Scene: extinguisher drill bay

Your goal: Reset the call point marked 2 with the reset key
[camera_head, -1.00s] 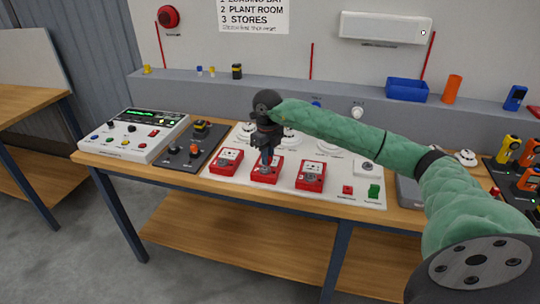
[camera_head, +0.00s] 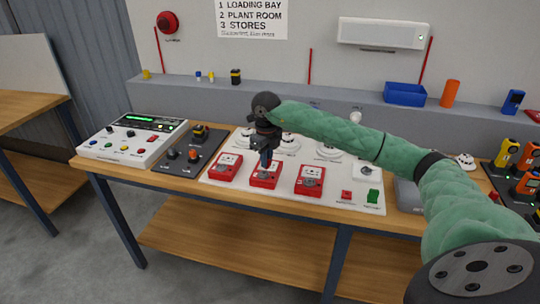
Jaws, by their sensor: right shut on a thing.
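Three red call points sit in a row on a white board (camera_head: 335,203) on the bench. The middle call point (camera_head: 262,182) is under my right gripper. The left call point (camera_head: 226,167) and the right call point, which looks marked 3 (camera_head: 309,181), are clear of it. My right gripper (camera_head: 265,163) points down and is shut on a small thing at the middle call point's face. The thing is mostly hidden by the fingers, so I cannot tell its shape or whether it sits in the keyhole. My left gripper is not in view.
A control panel (camera_head: 133,139) with a lit green display and a dark switch plate (camera_head: 186,158) stand to the left. White detectors sit behind the call points. A red button (camera_head: 346,195) and a green block (camera_head: 373,196) are to the right. Radios (camera_head: 508,150) stand at the far right.

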